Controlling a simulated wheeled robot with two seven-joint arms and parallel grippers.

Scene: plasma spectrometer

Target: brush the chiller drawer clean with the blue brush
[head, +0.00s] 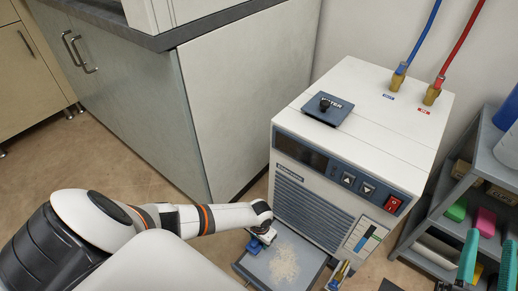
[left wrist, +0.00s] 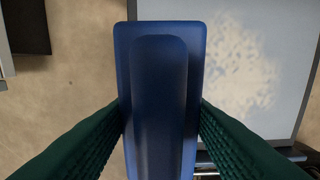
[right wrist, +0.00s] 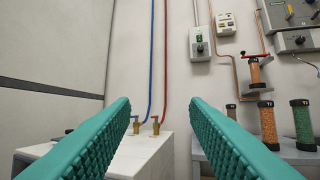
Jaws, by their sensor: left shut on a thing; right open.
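The chiller drawer (head: 312,257) is a grey tray pulled out from the base of the white chiller (head: 330,170). Pale dust (head: 284,263) lies in a patch on its floor. My left gripper (head: 262,236) is shut on the blue brush (head: 253,246) at the drawer's left side. In the left wrist view the brush (left wrist: 160,95) sits between the green fingers, with the drawer (left wrist: 225,18) and dust (left wrist: 240,70) to its right. The brush's back hides its bristles, so I cannot tell whether they touch the drawer. My right gripper (head: 488,262) is open and empty at the lower right.
A grey shelf (head: 430,240) with coloured items stands right of the chiller. A small holder with yellow-tipped items (head: 339,275) is by the drawer's right side. A white cabinet (head: 235,90) stands behind left. Blue and red hoses (head: 465,35) rise from the chiller top.

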